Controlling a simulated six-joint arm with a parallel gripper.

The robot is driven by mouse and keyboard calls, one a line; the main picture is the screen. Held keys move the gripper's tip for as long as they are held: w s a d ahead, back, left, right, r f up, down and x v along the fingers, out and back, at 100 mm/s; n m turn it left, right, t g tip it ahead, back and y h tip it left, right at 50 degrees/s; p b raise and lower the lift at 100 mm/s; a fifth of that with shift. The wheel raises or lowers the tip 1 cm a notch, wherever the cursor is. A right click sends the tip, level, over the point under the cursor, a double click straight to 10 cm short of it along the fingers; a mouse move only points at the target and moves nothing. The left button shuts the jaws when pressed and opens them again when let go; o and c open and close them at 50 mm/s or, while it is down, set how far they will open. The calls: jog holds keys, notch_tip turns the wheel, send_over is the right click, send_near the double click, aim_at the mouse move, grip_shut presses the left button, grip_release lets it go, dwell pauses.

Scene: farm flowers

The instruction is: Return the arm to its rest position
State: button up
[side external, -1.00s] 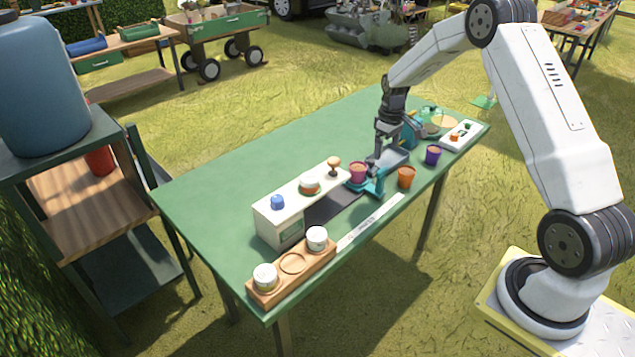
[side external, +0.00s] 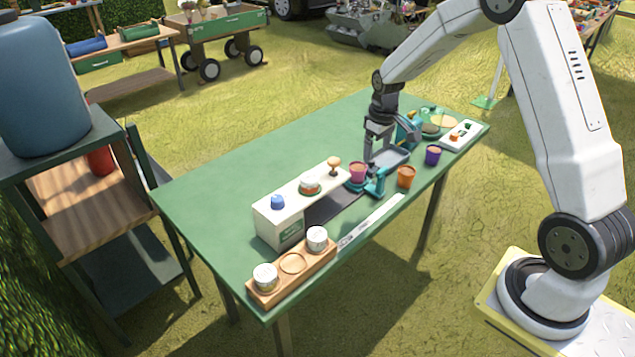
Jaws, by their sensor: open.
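My gripper (side external: 380,153) points down over the middle-right part of the green table (side external: 240,163). Its jaws are open, with nothing seen between them. It is close to the pink pot (side external: 357,172) and the teal stand (side external: 374,184), and overlaps the grey-blue tray (side external: 393,159) in the picture. I cannot tell its exact height above them. The pink pot sits at the end of the white box unit (side external: 282,222). My arm reaches in from the right, and its elbow is cut off by the top edge.
An orange pot (side external: 405,177) and a purple pot (side external: 432,155) stand along the near edge. A white panel with buttons (side external: 460,136) is at the right end. A wooden holder (side external: 293,284) with two white cans is at the near left. The table's back left is clear.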

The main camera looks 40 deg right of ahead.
jog(key=s+a+r+t, duration=0.2)
jog(key=s+a+r, duration=0.1)
jog(key=s+a, duration=1.3)
jog(key=shift+s+a+r, duration=0.2)
jog(key=shift+s+a, duration=0.1)
jog(key=shift+a, duration=0.75)
